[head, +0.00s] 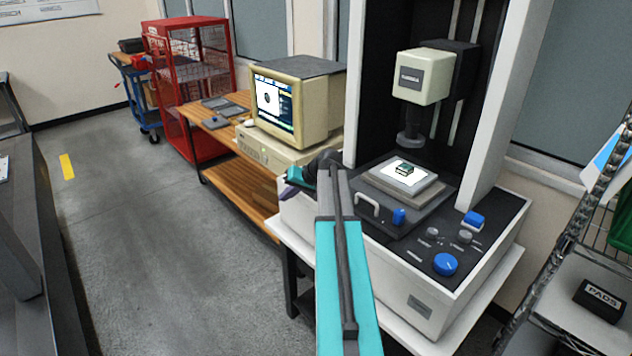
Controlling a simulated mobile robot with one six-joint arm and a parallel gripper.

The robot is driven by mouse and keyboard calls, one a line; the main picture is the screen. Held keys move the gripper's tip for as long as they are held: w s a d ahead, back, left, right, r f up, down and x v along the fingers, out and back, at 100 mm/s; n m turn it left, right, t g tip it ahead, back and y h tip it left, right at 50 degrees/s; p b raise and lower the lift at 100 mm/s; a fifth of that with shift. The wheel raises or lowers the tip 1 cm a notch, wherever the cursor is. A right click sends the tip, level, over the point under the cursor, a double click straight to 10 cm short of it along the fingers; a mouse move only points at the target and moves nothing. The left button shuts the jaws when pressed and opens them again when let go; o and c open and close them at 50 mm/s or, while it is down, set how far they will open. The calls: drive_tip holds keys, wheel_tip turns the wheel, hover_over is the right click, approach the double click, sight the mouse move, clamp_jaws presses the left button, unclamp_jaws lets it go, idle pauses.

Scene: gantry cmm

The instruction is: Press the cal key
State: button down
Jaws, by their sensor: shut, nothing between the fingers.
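The measuring machine's control panel (484,249) is the dark sloped top of its white base. It carries a large round blue button (445,264), a blue square-topped key (473,220), a blue knob (399,215) and small grey knobs (465,237). The small labels are unreadable, so I cannot tell which control is the cal key. My gripper (290,189) is small and partly hidden by my arm, at the left edge of the machine's base. It is shut and empty, apart from the panel controls.
A small green part (404,169) lies on the machine's stage (374,189) under the cream probe head (423,76). A computer monitor (292,103) stands behind my gripper on a wooden bench (238,173). A wire rack (587,264) stands close on the right.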

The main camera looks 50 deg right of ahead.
drive_tip(key=s+d+r+m+t+h+p, duration=0.1)
drive_tip(key=s+d+r+p, duration=0.3)
drive_tip(key=d+r, duration=0.6)
wheel_tip(320, 180, up, 3)
drive_tip(key=shift+s+r+h, duration=0.1)
drive_tip(key=shift+s+h, duration=0.2)
drive_tip(key=shift+s, duration=0.6)
drive_tip(key=shift+f+b, duration=2.1)
drive_tip(key=shift+f, duration=2.35)
drive_tip(key=shift+f+b, duration=0.65)
drive_tip(key=shift+f, duration=0.15)
drive_tip(key=shift+r, duration=0.15)
drive_tip(key=shift+r+p, duration=0.3)
drive_tip(key=shift+r, duration=0.35)
drive_tip(key=shift+r+p, duration=1.1)
drive_tip(key=shift+r, duration=1.4)
